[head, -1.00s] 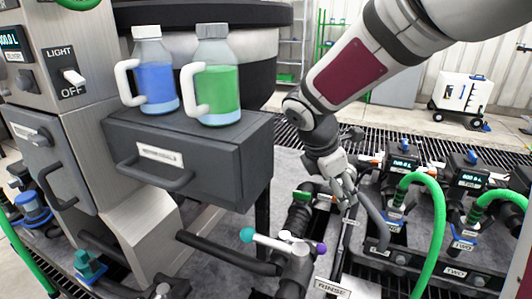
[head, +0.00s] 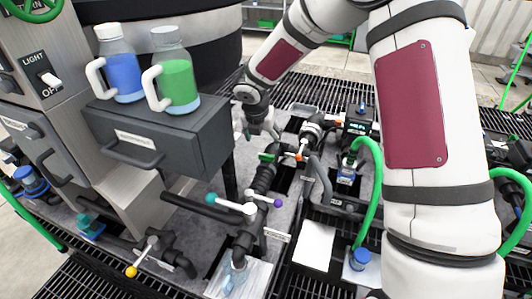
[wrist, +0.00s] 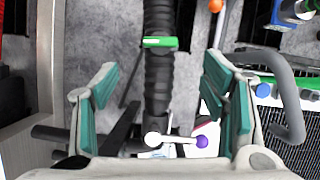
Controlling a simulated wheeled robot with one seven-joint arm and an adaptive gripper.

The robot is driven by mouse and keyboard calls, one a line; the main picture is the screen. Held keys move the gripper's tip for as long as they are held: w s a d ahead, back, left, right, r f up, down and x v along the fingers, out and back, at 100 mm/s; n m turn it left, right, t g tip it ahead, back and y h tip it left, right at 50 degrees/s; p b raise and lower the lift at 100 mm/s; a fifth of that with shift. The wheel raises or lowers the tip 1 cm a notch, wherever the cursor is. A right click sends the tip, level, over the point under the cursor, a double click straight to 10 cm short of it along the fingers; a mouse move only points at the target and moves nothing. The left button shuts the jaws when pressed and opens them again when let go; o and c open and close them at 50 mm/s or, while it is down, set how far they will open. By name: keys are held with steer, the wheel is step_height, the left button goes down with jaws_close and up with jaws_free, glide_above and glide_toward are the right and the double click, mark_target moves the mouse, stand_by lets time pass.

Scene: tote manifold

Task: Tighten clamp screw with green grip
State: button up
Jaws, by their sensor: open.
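The clamp screw's green grip (head: 267,157) sits across a black pipe beyond the white valve handles in the head view. In the wrist view the green grip (wrist: 160,42) lies crosswise on the ribbed black pipe, ahead of and between my fingers. My gripper (head: 260,132) hangs just behind and above the grip in the head view. Its teal-padded fingers (wrist: 158,80) are spread wide with nothing between them. The fingers look apart from the grip; the exact height gap cannot be told.
A valve handle with a purple end (wrist: 202,141) lies low between my fingers in the wrist view. A grey hose (wrist: 290,95) and an orange-tipped handle (wrist: 216,6) are to the right. A dark drawer box (head: 175,140) with two jugs stands left in the head view.

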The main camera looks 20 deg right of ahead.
mark_target(266, 155)
steer(key=x, duration=1.1)
steer(key=shift+f, duration=0.2)
steer(key=c, duration=1.1)
